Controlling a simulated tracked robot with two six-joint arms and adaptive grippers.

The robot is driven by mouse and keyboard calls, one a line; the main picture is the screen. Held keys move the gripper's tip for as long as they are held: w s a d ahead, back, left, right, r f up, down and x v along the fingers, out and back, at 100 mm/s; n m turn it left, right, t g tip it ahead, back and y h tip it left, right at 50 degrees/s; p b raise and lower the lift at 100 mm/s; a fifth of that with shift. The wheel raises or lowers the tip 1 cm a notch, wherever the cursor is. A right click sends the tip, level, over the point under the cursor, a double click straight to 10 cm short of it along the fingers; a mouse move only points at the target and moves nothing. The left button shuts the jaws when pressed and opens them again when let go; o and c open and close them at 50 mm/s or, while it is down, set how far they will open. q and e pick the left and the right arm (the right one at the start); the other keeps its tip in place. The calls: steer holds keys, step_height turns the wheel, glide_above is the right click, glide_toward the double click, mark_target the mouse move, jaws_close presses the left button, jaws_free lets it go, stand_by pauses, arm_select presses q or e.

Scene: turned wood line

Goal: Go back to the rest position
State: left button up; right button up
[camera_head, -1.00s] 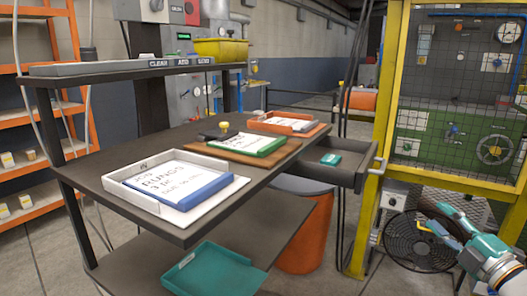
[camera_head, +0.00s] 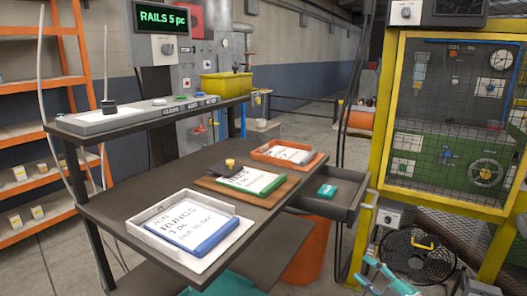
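My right gripper (camera_head: 388,279) shows as teal parts low at the bottom right, in front of the fan and cut by the frame's lower edge. It is away from the table and its trays. I see nothing in it, but whether its fingers are open or shut is not clear. My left gripper is not in view. On the dark table (camera_head: 120,204) lie a white tray (camera_head: 136,228) with a blue-edged card reading RUNGS 3 pc, a wooden board (camera_head: 211,183) with a green-edged card, and an orange tray (camera_head: 262,157) with a card.
A display (camera_head: 163,19) reads RAILS 5 pc. A shelf with a button panel (camera_head: 120,118) and yellow bin (camera_head: 225,86) stands over the table. A drawer (camera_head: 345,188) juts out right, holding a teal item. A fan (camera_head: 405,265) and yellow-framed cage (camera_head: 386,110) stand right.

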steer(key=s+a+f+m+g+p, duration=0.65)
steer(key=s+a+f+p, duration=0.2)
steer(key=a+f, duration=0.25)
arm_select(q)
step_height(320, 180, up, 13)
steer(key=p, duration=0.2)
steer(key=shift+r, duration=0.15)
arm_select(e)
steer(key=s+a+f+m+g+h, duration=0.1)
steer(key=s+f+m+g, duration=0.3)
steer(key=s, duration=0.7)
steer(key=s+a+f+m+g+h, duration=0.1)
steer(key=s+f+m+g, duration=0.3)
steer(key=s+f+m, duration=0.2)
steer(key=s+m, duration=0.2)
steer(key=s, duration=0.2)
steer(key=shift+s+h, duration=0.3)
steer(key=shift+s, duration=0.1)
steer(key=shift+m, duration=0.25)
